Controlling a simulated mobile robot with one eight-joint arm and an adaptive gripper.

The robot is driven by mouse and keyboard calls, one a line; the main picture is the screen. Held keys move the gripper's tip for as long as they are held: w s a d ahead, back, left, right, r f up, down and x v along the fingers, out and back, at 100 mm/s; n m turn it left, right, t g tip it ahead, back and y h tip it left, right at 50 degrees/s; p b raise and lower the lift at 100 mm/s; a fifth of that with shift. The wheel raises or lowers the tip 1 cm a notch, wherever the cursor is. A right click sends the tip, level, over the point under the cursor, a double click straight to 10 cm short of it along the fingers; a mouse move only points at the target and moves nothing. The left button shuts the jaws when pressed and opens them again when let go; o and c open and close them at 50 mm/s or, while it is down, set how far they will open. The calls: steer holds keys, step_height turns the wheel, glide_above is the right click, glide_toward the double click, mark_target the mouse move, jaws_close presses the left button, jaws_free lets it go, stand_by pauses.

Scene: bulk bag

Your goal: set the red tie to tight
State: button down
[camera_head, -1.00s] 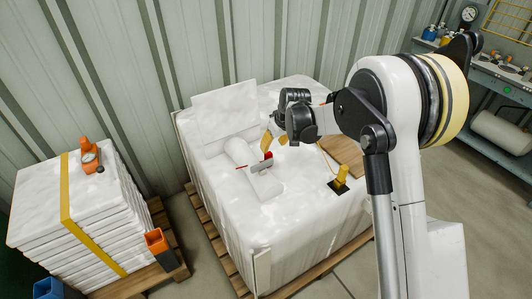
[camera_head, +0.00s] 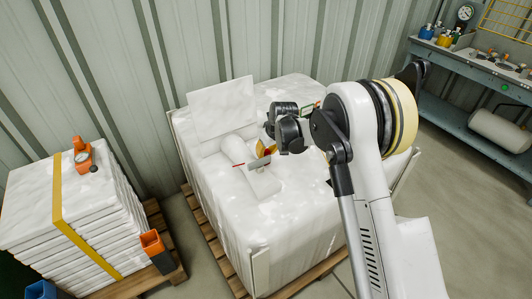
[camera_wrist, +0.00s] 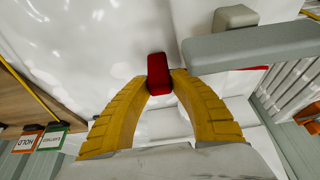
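The red tie shows as a red tab (camera_wrist: 159,73) in the wrist view, in front of the white bulk bag (camera_wrist: 105,55). In the head view the tab (camera_head: 270,150) sits by the right end of a grey bar (camera_head: 252,164) on the bag (camera_head: 225,215), near its white spout (camera_head: 236,149). A thin red line (camera_wrist: 250,69) shows under the grey bar (camera_wrist: 255,45) in the wrist view. My gripper (camera_wrist: 160,80) has its two yellow fingers closed in on both sides of the tab and appears shut on it. No setting mark on the tie is readable.
A strapped stack of white bags (camera_head: 75,205) with an orange tool (camera_head: 82,155) stands left. A workbench (camera_head: 470,65) stands right. Bare floor (camera_head: 440,190) lies between.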

steer(key=w+d, duration=0.1)
steer(key=d, duration=0.1)
steer(key=w+d, duration=0.2)
steer(key=d, duration=0.1)
steer(key=w+d, duration=0.2)
steer(key=d, duration=0.1)
steer(key=shift+w, duration=0.2)
steer(key=c, duration=1.1)
jaws_free()
steer(key=shift+c, duration=0.2)
steer(key=v, duration=1.2)
steer(key=shift+a, duration=0.1)
